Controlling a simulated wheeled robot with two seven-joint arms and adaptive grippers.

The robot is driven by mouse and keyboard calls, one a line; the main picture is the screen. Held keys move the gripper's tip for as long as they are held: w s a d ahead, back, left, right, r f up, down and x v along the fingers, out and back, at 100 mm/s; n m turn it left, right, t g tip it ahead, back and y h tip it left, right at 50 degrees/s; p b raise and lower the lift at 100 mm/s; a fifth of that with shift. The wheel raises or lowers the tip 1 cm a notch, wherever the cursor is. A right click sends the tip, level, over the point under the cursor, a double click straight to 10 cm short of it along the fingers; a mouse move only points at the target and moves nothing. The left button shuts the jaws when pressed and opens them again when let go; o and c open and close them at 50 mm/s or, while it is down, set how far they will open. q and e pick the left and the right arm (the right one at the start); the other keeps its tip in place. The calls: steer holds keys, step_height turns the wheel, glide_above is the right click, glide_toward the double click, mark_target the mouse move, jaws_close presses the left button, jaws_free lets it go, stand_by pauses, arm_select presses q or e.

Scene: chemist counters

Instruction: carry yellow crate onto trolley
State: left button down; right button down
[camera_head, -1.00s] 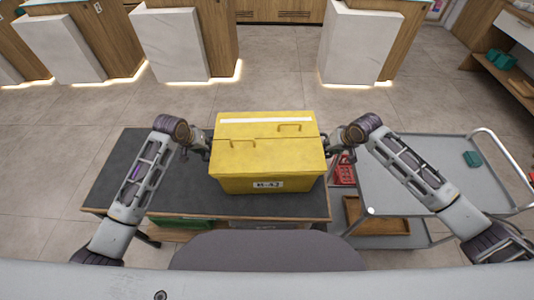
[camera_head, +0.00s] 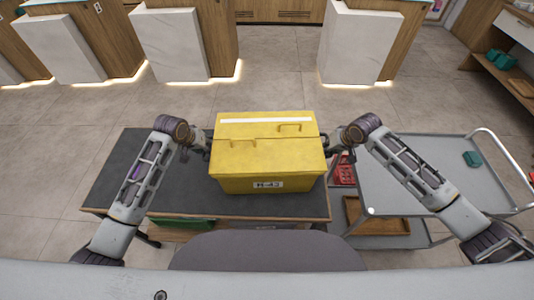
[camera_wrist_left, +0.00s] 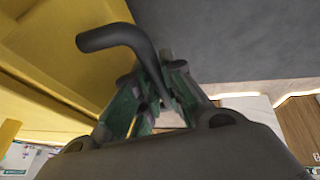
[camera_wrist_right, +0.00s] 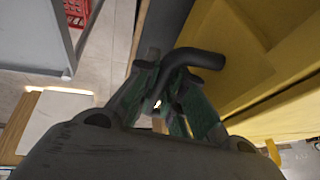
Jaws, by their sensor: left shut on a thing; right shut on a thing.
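The yellow crate (camera_head: 268,160) has a lid with two handles and a label on its front. It is over the right part of the dark-topped table (camera_head: 130,180); I cannot tell whether it touches the top. My left gripper (camera_head: 207,146) is shut on the crate's left side handle, a dark bent bar (camera_wrist_left: 120,40) in the left wrist view. My right gripper (camera_head: 328,146) is shut on the right side handle, which shows in the right wrist view (camera_wrist_right: 200,58). The grey trolley (camera_head: 395,170) stands right of the table, partly behind my right arm.
A small teal box (camera_head: 472,158) lies on the trolley's top right. White-fronted counters (camera_head: 365,45) stand at the back. Open floor lies between.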

arm_select(q)
steer(key=shift+w+r, duration=0.1)
steer(key=shift+r, duration=0.05)
arm_select(e)
steer(key=shift+w+r, duration=0.1)
steer(key=shift+r, duration=0.05)
arm_select(q)
steer(key=shift+r, duration=0.15)
arm_select(e)
steer(key=shift+r, duration=0.15)
